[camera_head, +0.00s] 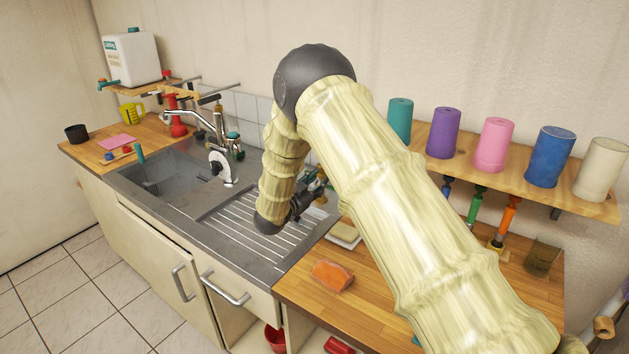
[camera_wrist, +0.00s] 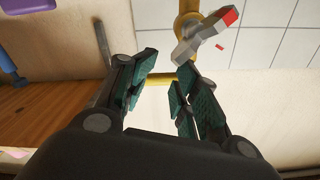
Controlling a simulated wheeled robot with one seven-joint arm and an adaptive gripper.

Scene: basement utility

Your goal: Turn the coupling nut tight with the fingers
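My gripper (camera_wrist: 164,92) is open in the wrist view, with dark green pads on both fingers and nothing visible between them. A yellow pipe (camera_wrist: 187,8) runs beyond the fingertips, with a grey piece with a red end (camera_wrist: 207,33) beside it. The grey piece is just past the right finger and appears apart from it. I cannot pick out the coupling nut for certain; it may be on this pipe, partly hidden by the fingers. In the head view my gripper (camera_head: 312,190) is by the wall above the sink's drainer, largely hidden by my arm.
The sink (camera_head: 165,172) and its tap (camera_head: 205,120) are left of my arm. An orange sponge (camera_head: 332,275) lies on the wooden counter (camera_head: 300,290). A shelf with several coloured cylinders, including a purple one (camera_head: 444,133), is at the right. White tiles (camera_wrist: 270,30) back the pipe.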

